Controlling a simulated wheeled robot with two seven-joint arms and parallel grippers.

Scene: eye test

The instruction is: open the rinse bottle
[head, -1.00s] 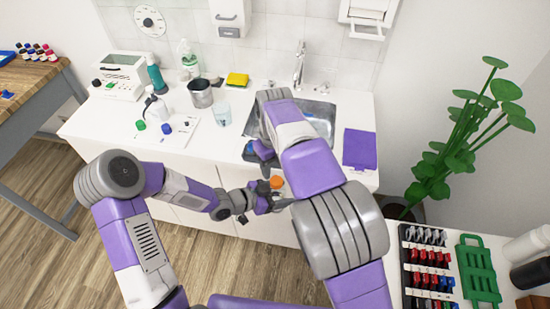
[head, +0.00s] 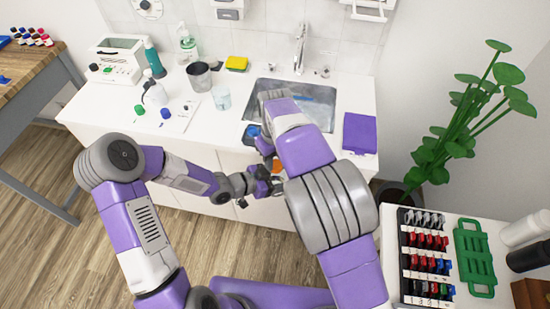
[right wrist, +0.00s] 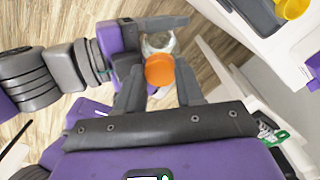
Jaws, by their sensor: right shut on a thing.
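The rinse bottle (right wrist: 158,46) is pale and see-through with an orange cap (right wrist: 160,70). In the head view the cap (head: 277,167) shows just in front of the counter, partly hidden by my right arm. My right gripper (right wrist: 158,88) is shut on the orange cap, one finger on each side. My left gripper (head: 268,184) comes in from the left and is shut around the bottle's body below the cap. Most of the body is hidden by the cap and the grippers. The bottle is held in the air, clear of the counter.
The white counter (head: 185,138) with a sink (head: 325,117) lies just beyond my grippers. A purple cloth (head: 360,133) lies right of the sink. A metal pot (head: 200,77) and a glass (head: 222,98) stand left. A rack (head: 428,255) and plant (head: 465,130) are at right.

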